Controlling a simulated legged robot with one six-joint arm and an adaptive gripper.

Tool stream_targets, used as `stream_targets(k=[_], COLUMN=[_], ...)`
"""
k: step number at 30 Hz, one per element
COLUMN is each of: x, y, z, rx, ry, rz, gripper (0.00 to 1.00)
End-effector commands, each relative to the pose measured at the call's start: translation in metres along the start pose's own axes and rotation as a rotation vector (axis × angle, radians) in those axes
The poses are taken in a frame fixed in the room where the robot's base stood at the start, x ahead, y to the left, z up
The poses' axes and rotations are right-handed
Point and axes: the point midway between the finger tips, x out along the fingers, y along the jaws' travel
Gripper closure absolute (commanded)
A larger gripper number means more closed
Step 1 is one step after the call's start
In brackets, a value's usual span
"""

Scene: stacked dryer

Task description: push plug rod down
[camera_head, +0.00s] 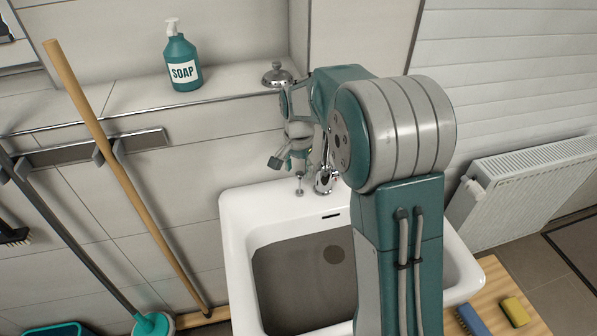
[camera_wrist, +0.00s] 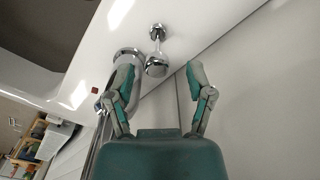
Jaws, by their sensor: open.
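The plug rod (camera_head: 300,184) is a thin chrome rod with a small knob on the sink's back rim, left of the chrome faucet (camera_head: 324,178). In the wrist view the rod's round knob (camera_wrist: 157,67) appears between the two fingertips, with its base flange farther off. My gripper (camera_head: 287,163) is open and empty, above and slightly left of the rod near the wall. It also shows open in the wrist view (camera_wrist: 160,76); I cannot tell whether it touches the knob. The white sink (camera_head: 236,220) has a dark round drain (camera_head: 334,254).
A ledge above the sink holds a green soap bottle (camera_head: 182,58) and a chrome bell-like object (camera_head: 277,74). A wooden pole (camera_head: 124,170) leans on the left wall. A radiator (camera_head: 525,190) stands right. A sponge (camera_head: 515,312) and brush (camera_head: 470,320) lie on a wooden top.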

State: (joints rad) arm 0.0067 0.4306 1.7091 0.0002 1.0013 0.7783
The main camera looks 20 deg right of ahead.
Motion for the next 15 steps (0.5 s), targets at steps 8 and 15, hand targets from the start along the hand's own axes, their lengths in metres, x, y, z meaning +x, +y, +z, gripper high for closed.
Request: stream_targets(k=[8, 15], x=[0.012, 0.0117], y=[0.0002, 0.0002], z=[0.0002, 0.0002], rx=[0.0, 0.0], ry=[0.0, 0.0], rz=[0.0, 0.0], gripper=[0.32, 0.77])
